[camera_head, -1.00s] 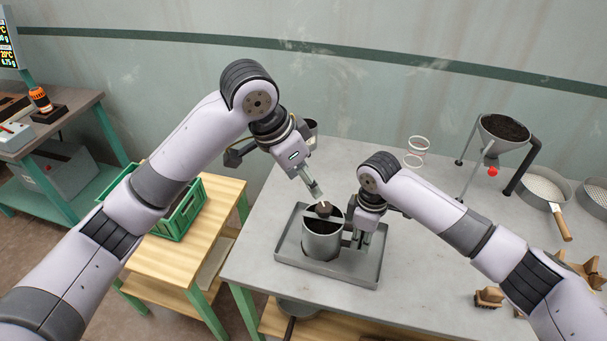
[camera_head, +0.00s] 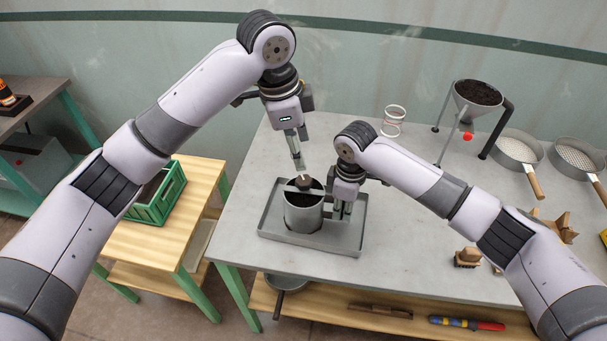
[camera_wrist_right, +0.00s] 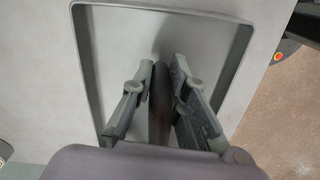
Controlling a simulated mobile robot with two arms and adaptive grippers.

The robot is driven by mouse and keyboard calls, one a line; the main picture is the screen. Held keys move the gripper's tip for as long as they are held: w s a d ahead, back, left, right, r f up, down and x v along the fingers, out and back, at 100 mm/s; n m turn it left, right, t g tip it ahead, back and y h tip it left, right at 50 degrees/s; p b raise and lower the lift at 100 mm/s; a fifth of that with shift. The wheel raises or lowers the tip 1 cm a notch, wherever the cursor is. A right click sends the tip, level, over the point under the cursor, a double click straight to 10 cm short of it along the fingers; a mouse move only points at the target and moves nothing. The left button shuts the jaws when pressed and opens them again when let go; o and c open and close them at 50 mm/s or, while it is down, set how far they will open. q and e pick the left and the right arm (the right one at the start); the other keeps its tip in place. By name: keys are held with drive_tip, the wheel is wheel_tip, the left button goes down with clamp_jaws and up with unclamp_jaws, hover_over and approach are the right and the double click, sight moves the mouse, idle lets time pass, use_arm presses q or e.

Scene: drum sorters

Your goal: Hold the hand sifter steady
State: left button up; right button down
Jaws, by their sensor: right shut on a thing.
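The hand sifter (camera_head: 304,216), a grey metal cup with a bar and a brown knob (camera_head: 303,182) across its top, stands upright in a grey tray (camera_head: 350,243) on the table. Dark material shows inside its rim. My right gripper (camera_head: 343,208) is beside the cup, shut on its side handle. In the right wrist view the dark handle (camera_wrist_right: 159,105) lies between the fingers, above the tray (camera_wrist_right: 92,50); the cup is not visible there. My left gripper (camera_head: 299,165) points down just above the knob. Whether its fingers are shut or touch the knob is unclear.
A funnel of dark soil (camera_head: 478,93) on a stand is at the back right, beside two round sieves (camera_head: 516,147). A wire coil (camera_head: 394,120) stands behind my right arm. Wooden pieces (camera_head: 467,257) lie at the right. A green crate (camera_head: 158,197) sits on a low wooden table.

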sight(304, 180)
use_arm(q)
drive_tip(key=f+m, duration=0.2)
drive_tip(key=f, duration=0.1)
drive_tip(key=w+f+m+y, duration=0.1)
drive_tip(key=f+m, duration=0.1)
drive_tip(key=f, duration=0.2)
drive_tip(key=d+f+m+g+y, duration=0.1)
drive_tip(key=f, duration=0.2)
drive_tip(key=shift+w+d+f+m, duration=0.1)
drive_tip(key=shift+w+f+m, duration=0.25)
drive_tip(key=shift+m, duration=0.05)
drive_tip(key=shift+c, duration=0.6)
drive_tip(key=c, duration=1.1)
